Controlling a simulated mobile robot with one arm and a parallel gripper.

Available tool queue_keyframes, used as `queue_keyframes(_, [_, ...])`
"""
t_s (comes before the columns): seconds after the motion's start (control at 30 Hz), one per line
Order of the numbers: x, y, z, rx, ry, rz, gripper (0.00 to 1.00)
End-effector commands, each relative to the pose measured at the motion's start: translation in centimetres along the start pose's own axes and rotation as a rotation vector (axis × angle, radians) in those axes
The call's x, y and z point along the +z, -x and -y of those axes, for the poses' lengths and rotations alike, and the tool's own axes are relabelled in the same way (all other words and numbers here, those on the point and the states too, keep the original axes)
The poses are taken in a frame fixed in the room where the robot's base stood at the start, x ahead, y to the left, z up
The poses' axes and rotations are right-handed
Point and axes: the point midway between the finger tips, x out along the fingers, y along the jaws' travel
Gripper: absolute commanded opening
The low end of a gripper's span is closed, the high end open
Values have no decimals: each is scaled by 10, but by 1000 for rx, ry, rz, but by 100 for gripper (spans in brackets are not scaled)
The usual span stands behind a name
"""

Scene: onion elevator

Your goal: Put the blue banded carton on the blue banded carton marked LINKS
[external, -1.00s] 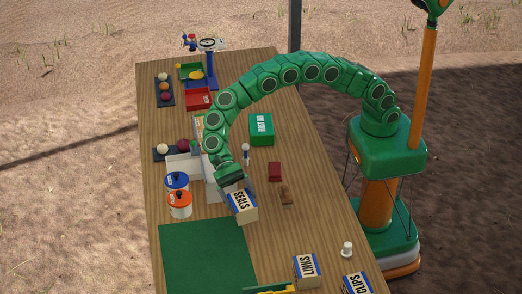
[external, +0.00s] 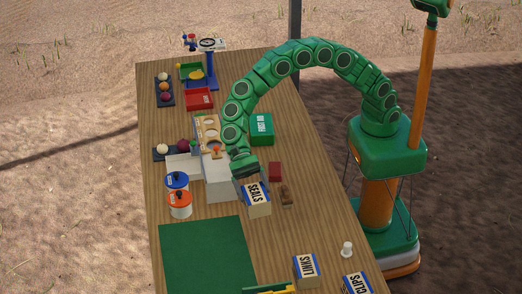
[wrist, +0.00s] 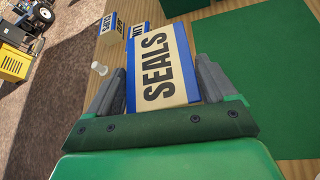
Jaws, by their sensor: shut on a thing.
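A cream carton with blue bands, marked SEALS (external: 257,198), is between the fingers of my gripper (external: 248,180), around the middle of the table. In the wrist view its SEALS face (wrist: 158,68) fills the space between the two grey fingers of my gripper (wrist: 162,80), which are shut on it. Its height above the table is hard to judge. The blue banded carton marked LINKS (external: 306,268) stands near the table's front right. In the wrist view LINKS (wrist: 138,36) is mostly hidden behind the held carton.
A carton marked CLIPS (external: 357,284) stands right of LINKS, with a small white piece (external: 347,249) nearby. A dark red block (external: 275,171) and a brown item (external: 286,194) lie right of my gripper. A green mat (external: 205,255) covers the front left. White blocks (external: 220,185) stand left of my gripper.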

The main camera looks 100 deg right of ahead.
Motion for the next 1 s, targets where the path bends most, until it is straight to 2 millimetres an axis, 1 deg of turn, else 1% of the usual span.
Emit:
queue_keyframes(0.03, [7, -6, -9, -9, 0, 5, 29])
queue_keyframes(0.1, [15, -11, -18, -31, 1, 11, 29])
queue_keyframes(0.17, [20, -17, -26, -45, 0, 13, 29])
queue_keyframes(0.37, [35, -36, -58, -84, -3, 24, 29])
queue_keyframes(0.57, [48, -60, -101, -101, -5, 29, 29])
queue_keyframes(0.83, [59, -92, -168, -96, -2, 25, 29])
queue_keyframes(1.0, [64, -103, -199, -91, 5, 22, 29])
